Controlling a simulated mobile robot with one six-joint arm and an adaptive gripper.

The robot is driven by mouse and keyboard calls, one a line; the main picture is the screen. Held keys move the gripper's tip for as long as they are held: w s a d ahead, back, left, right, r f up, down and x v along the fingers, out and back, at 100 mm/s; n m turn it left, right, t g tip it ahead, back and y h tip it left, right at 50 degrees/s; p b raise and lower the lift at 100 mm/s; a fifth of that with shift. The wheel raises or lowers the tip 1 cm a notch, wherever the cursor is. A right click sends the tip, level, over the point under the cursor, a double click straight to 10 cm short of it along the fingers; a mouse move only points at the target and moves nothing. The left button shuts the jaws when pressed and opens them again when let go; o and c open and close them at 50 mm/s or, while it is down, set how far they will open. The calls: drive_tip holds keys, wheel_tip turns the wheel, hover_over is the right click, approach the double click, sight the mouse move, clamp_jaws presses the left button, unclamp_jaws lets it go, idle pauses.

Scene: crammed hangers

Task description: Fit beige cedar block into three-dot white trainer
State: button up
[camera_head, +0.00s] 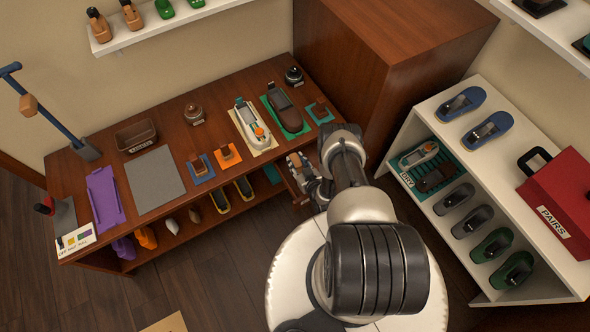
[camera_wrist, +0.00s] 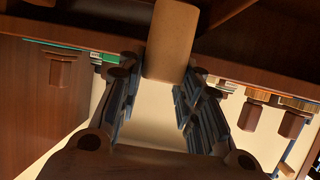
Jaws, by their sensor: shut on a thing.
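My gripper (camera_head: 302,172) is just off the front edge of the wooden table, toward its right end. In the wrist view my gripper (camera_wrist: 160,85) is shut on the beige cedar block (camera_wrist: 170,42), which sticks out beyond the fingertips. In the head view the block is too small to make out clearly at the fingers. A white trainer (camera_head: 246,118) with an orange knob-like part stands on a yellow mat on the table, beyond and left of my gripper. Its dots are too small to tell. Another whitish shoe (camera_head: 419,154) lies on the white shelf at right.
A brown shoe (camera_head: 285,108) on a green mat stands right of the trainer. Small brown blocks on blue (camera_head: 200,167) and orange (camera_head: 227,154) mats stand nearer the front edge. A tall wooden cabinet (camera_head: 375,60) and white shelf unit (camera_head: 400,150) bound the right side.

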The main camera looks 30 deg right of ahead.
idle(0.3)
drive_tip(key=shift+s+d+p, duration=0.1)
drive_tip(key=shift+s+p, duration=0.45)
drive_tip(key=shift+s, duration=2.1)
drive_tip(key=shift+s+d+f+b, duration=0.1)
drive_tip(key=shift+s+b, duration=0.25)
drive_tip(key=shift+s, duration=1.15)
drive_tip(key=shift+s+d+b, duration=0.1)
drive_tip(key=shift+s+b, duration=0.25)
drive_tip(key=shift+s, duration=1.15)
drive_tip(key=shift+s+a+f+b, duration=0.1)
drive_tip(key=shift+s+b, duration=0.1)
drive_tip(key=shift+s, duration=0.7)
drive_tip(key=shift+s+a+f+b, duration=0.1)
drive_tip(key=shift+s+b, duration=0.1)
drive_tip(key=shift+s, duration=0.65)
clamp_jaws()
drive_tip(key=shift+s+r, duration=0.1)
drive_tip(key=shift+s, duration=0.65)
drive_tip(key=shift+r, duration=0.15)
